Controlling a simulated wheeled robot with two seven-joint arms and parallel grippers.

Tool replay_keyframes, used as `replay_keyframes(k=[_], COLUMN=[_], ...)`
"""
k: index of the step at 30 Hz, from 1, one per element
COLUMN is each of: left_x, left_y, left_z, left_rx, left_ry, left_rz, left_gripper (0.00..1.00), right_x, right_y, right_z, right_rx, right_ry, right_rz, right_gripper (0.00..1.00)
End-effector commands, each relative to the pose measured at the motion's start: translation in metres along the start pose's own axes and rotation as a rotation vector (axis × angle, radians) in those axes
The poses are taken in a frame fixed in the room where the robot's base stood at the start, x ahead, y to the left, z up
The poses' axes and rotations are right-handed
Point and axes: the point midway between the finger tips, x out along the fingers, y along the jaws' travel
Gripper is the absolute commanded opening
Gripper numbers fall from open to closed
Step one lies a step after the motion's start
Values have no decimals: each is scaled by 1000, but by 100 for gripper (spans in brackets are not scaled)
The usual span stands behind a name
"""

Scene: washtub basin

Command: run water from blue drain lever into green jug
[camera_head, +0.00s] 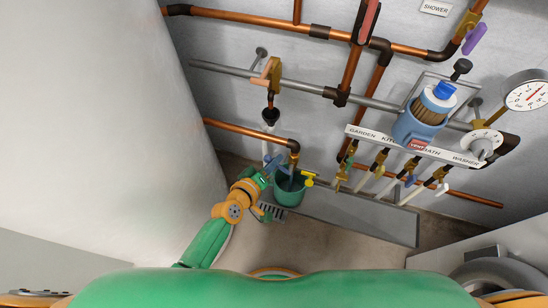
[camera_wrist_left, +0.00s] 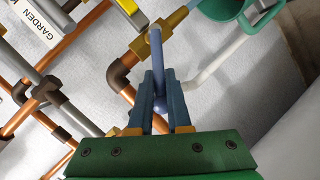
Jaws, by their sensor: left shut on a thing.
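The green jug (camera_head: 290,195) stands below the end of a copper pipe, at the left of the pipework in the head view. A blue-grey shape shows within its opening; I cannot tell whether it is water. My left gripper (camera_head: 276,165) is at the jug's upper left, just under the pipe end. In the left wrist view, the blue drain lever (camera_wrist_left: 156,48) stands between the fingers of my left gripper (camera_wrist_left: 160,85), which are shut on it. The lever sits beside a brass valve (camera_wrist_left: 150,43). My right gripper is not in view.
A yellow part (camera_head: 309,179) shows at the jug's right. Labelled valves (camera_head: 383,159) hang farther right, below a blue filter housing (camera_head: 417,127) and near a dial gauge (camera_head: 527,96). A floor grate (camera_head: 272,211) lies by the jug. The white wall (camera_head: 95,130) bounds the left side.

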Motion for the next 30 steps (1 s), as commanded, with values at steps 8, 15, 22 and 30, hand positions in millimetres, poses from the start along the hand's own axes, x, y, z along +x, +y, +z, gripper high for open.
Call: replay_keyframes(k=[8, 15, 22, 30], left_x=[-1, -1, -1, -1], left_y=[2, 2, 2, 2], left_z=[-2, -2, -2, -2], left_rx=[53, 59, 58, 58], left_ry=[12, 13, 12, 12], left_rz=[-21, -24, -24, -24], left_gripper=[0, 0, 29, 46], right_x=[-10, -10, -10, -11], right_y=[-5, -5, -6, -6], right_z=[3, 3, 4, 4], right_rx=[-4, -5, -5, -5], right_ry=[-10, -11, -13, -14], right_rz=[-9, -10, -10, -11], right_gripper=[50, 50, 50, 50])
